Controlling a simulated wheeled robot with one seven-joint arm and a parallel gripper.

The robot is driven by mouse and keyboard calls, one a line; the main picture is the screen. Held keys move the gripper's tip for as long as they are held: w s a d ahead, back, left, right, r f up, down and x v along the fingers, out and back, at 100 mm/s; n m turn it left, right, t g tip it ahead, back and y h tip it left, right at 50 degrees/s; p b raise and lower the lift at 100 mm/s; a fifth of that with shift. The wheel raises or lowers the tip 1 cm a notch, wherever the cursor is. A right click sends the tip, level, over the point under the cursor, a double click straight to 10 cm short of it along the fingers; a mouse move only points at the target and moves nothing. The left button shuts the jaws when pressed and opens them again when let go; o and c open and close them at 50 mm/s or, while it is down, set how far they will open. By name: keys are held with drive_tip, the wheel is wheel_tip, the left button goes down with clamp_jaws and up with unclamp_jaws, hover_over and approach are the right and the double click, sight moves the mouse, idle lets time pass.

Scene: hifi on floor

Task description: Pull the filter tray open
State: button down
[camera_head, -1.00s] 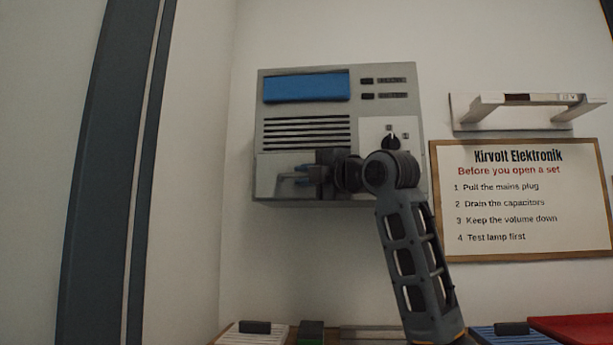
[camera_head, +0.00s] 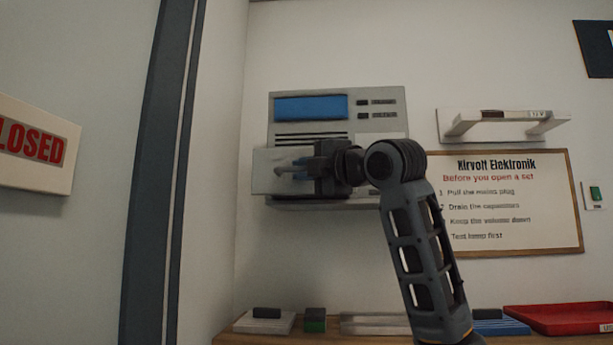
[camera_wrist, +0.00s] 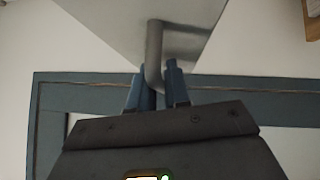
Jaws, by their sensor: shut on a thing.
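The grey wall unit (camera_head: 390,105) has a blue panel, dark slots and a filter tray (camera_head: 262,172) at its lower left. The tray's front stands out from the unit's face. My gripper (camera_head: 298,168) is at the tray front and partly hides it. In the wrist view, my gripper's blue fingers (camera_wrist: 159,90) are shut on the grey bar handle (camera_wrist: 155,45) of the tray. The tray's pale front (camera_wrist: 100,20) fills the upper middle of that view. My arm hides the unit's lower right and its knob.
A wooden bench (camera_head: 300,338) below holds a red tray (camera_head: 560,318) and small blocks. A notice board (camera_head: 515,240) and a white shelf bracket (camera_head: 505,130) are on the wall to the right. A CLOSED sign (camera_head: 40,185) is at the left.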

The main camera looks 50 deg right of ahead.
drive_tip(key=shift+s+a+f, duration=0.1)
drive_tip(key=shift+s+a, duration=0.6)
drive_tip(key=shift+a, duration=0.2)
drive_tip(key=shift+s+a, duration=0.7)
drive_tip(key=shift+a, duration=0.2)
drive_tip(key=c, duration=1.2)
unclamp_jaws()
drive_tip(key=s, duration=0.2)
drive_tip(key=s+b, duration=0.1)
drive_tip(key=s, duration=0.2)
drive_tip(key=s+f, duration=0.1)
drive_tip(key=s, duration=0.1)
drive_tip(key=shift+s+a+b, duration=0.35)
drive_tip(key=shift+a+b, duration=0.05)
